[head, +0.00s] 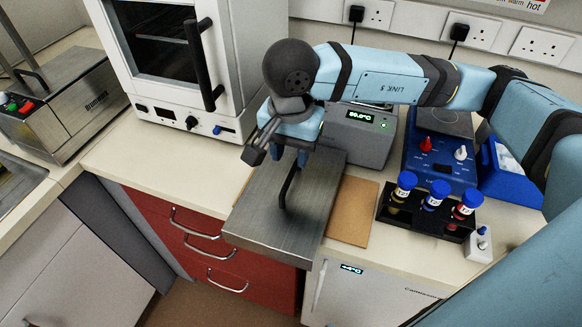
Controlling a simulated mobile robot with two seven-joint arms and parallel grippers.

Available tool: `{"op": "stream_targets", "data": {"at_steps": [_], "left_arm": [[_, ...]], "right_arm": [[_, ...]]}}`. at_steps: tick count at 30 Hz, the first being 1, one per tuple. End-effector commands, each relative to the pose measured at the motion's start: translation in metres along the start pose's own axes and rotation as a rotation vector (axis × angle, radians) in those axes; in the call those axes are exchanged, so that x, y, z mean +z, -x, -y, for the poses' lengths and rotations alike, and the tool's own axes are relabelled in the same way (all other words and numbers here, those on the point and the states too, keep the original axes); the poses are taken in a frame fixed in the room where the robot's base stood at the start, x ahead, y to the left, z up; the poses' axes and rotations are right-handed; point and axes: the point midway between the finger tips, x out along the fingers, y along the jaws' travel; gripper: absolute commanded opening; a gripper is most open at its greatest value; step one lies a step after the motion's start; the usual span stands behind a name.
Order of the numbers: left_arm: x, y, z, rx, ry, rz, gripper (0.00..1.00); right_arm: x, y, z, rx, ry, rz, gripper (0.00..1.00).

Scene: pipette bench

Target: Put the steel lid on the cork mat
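The steel lid (262,213) is a flat brushed rectangular plate with a dark bar handle (288,186) on top. My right gripper (290,158) is over the far part of the lid, with its fingers closed at the upper end of the handle. The lid reaches out past the counter's front edge and seems to be held above the counter; the gap under it is hidden. The cork mat (352,212) lies flat and bare on the counter just right of the lid, which hides its left part. My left gripper is not in view.
A grey heater box (362,140) with a green display stands behind the lid. Right of the mat are a black rack (427,218) with three capped vials and a blue device (440,150). A white oven (180,65) stands back left. The counter in front of it is clear.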

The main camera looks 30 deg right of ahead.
Motion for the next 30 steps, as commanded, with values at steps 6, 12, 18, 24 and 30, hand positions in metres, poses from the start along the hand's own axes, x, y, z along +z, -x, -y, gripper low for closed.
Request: {"op": "stream_targets", "data": {"at_steps": [6, 12, 18, 24, 30], "left_arm": [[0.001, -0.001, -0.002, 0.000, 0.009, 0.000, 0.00], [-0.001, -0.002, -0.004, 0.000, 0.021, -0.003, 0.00], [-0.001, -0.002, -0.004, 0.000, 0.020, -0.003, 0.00], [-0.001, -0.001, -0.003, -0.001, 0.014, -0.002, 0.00], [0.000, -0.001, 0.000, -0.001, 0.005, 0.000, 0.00]], "right_arm": [[0.000, 0.041, 0.001, -0.003, 0.001, -0.001, 0.38], [0.000, 0.057, 0.000, 0.000, 0.001, 0.000, 0.38], [0.000, 0.058, 0.000, 0.001, 0.000, 0.001, 0.38], [0.000, 0.058, 0.000, 0.001, 0.000, 0.000, 0.38], [0.000, 0.058, 0.000, 0.001, 0.000, 0.000, 0.38]]}}
